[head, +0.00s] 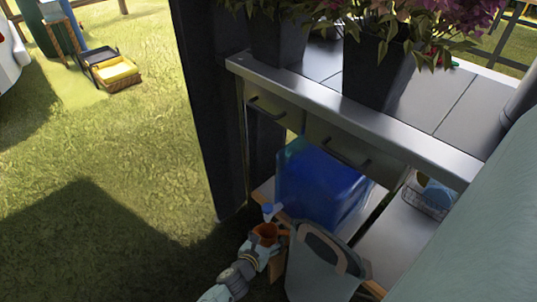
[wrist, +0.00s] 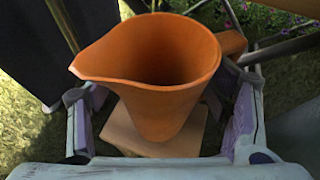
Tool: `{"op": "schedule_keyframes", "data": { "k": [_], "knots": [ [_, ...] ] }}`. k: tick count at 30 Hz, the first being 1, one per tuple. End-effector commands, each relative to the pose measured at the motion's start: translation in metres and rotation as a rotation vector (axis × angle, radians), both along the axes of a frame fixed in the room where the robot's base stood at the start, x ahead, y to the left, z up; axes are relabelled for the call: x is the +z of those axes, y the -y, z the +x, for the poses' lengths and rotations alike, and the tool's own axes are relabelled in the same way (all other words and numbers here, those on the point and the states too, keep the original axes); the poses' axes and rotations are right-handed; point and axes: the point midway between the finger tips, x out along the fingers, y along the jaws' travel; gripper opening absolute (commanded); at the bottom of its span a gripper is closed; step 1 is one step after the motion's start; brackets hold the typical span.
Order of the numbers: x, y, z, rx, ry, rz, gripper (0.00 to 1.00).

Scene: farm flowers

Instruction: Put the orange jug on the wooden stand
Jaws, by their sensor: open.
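The orange jug (wrist: 155,85) is upright between the two fingers of my gripper (wrist: 163,110) in the wrist view. The fingers are open, with a gap visible on each side of the jug. The wooden stand (wrist: 120,135) shows as a flat square top under the jug. The jug's base appears to rest on it, though its front edge is partly hidden by my gripper. In the head view the jug (head: 266,232) is small, at the end of my arm, beside my gripper (head: 262,249). The wooden stand (head: 279,259) shows just below and right of it.
A metal table (head: 350,115) with drawers and potted flowers (head: 375,70) stands behind. A blue container (head: 318,185) sits on its lower shelf. A grey-green bag or can (head: 320,262) stands close right of the stand. Open grass (head: 120,170) lies to the left.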

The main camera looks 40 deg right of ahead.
Motion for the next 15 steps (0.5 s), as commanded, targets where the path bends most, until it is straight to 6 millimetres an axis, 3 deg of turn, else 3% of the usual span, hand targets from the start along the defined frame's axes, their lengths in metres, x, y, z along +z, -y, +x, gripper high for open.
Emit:
{"op": "schedule_keyframes", "data": {
  "k": [15],
  "knots": [
    [0.038,-0.083,-0.034,0.003,0.001,0.001,0.71]
  ]
}}
